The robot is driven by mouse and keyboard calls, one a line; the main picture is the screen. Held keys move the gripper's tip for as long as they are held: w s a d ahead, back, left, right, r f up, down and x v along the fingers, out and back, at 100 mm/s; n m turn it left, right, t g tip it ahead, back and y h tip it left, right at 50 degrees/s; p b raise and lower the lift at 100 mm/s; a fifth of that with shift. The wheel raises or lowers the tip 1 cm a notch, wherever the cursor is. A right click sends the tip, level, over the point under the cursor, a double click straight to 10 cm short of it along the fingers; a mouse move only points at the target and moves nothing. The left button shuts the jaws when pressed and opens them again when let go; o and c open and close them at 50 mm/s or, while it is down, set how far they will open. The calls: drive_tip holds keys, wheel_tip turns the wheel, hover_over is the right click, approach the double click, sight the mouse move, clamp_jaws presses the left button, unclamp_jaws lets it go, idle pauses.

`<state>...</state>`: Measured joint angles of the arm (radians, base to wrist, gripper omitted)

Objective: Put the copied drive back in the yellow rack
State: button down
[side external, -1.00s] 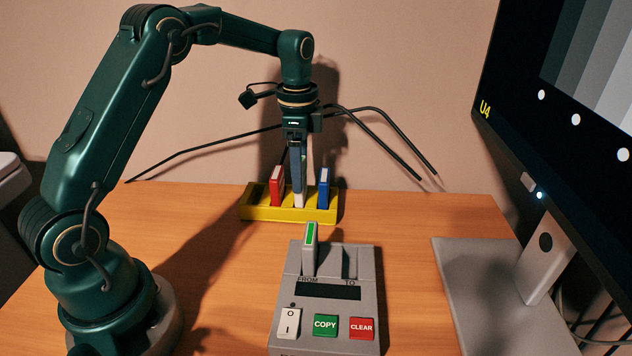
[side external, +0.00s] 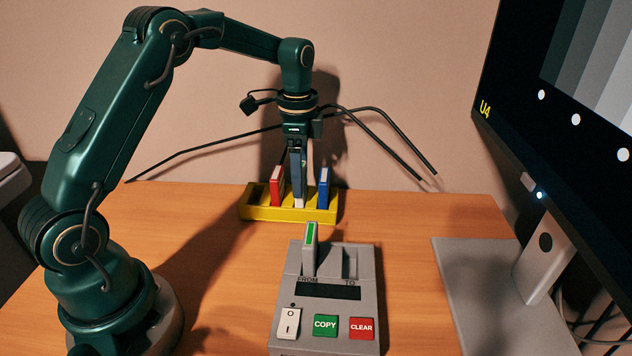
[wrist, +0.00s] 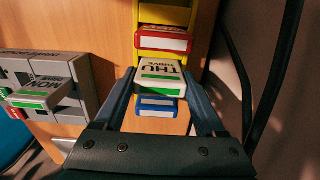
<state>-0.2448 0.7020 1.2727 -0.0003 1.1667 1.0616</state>
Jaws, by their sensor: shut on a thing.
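My gripper (side external: 298,186) points straight down over the yellow rack (side external: 272,214) and is shut on a white drive. In the wrist view this drive (wrist: 158,78) shows the letters THU and a green stripe, between my two fingers. In the side view only its white lower end (side external: 299,202) shows, in the gap between the red drive (side external: 277,187) and the blue drive (side external: 323,189). The drive looks upright and its lower end is at the rack's opening. I cannot tell how deep it sits, as the rack's front wall hides it.
A grey copier (side external: 324,318) stands in front of the rack. A drive with a green stripe (side external: 310,240), marked MON, stands in its FROM slot; the TO slot looks empty. The rack's leftmost slot looks empty. A monitor (side external: 562,110) stands at right; black cables hang along the wall.

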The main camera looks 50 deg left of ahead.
drive_tip(key=shift+f, duration=0.45)
unclamp_jaws()
drive_tip(key=shift+r, duration=3.5)
